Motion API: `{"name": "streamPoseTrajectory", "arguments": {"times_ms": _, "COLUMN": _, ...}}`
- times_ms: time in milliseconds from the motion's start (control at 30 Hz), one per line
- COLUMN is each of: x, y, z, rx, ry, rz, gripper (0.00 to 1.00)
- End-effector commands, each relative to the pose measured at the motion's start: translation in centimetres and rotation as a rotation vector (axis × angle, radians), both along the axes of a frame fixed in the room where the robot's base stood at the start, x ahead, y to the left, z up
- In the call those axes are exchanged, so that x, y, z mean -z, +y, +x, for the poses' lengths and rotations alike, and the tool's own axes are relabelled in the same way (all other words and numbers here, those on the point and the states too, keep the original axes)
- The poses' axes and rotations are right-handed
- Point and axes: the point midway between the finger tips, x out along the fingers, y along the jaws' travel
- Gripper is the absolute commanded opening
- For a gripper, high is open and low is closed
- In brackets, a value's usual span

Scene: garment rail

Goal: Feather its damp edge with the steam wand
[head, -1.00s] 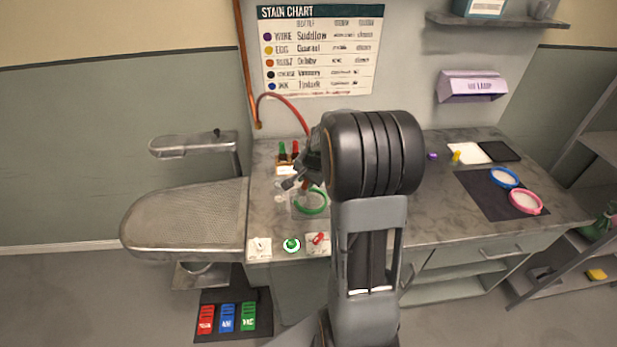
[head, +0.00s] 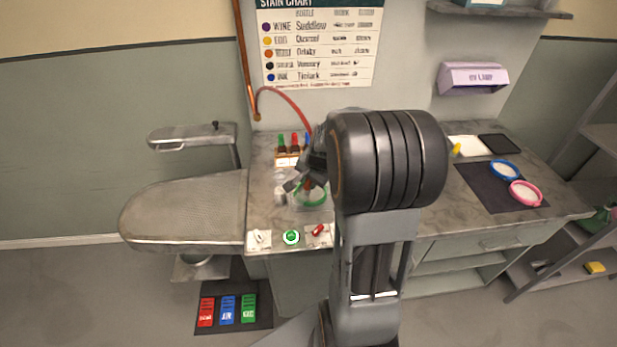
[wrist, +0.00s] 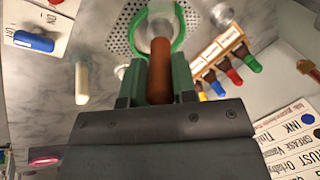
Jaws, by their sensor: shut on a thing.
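My gripper (wrist: 160,78) is shut on the steam wand (wrist: 161,62), a brown cylinder between its two green fingers. A red hose (head: 290,102) runs from the copper wall pipe towards the wand. The wand's end points at a green hoop (wrist: 181,28), which lies over a perforated plate (wrist: 118,38). The hoop also shows in the head view (head: 312,205), just below my gripper (head: 303,182). A pale, hazy patch at the wand's end covers the hoop's middle. I cannot make out a damp edge, or whether the wand touches the cloth.
A rack of coloured bottles (head: 288,161) stands behind the hoop. Switches, including a lit green button (head: 291,237), line the counter's front edge. A pressing board (head: 185,213) juts out left. Blue (head: 505,170) and pink (head: 526,193) hoops lie on a dark mat at right.

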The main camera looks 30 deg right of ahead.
Motion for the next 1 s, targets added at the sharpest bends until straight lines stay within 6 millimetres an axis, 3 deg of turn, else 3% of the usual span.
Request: {"name": "streamPoseTrajectory", "arguments": {"times_ms": 1000, "x": 0.0, "y": -1.9, "z": -2.5, "rx": 0.001, "ry": 0.000, "rz": -0.001, "gripper": 0.00}}
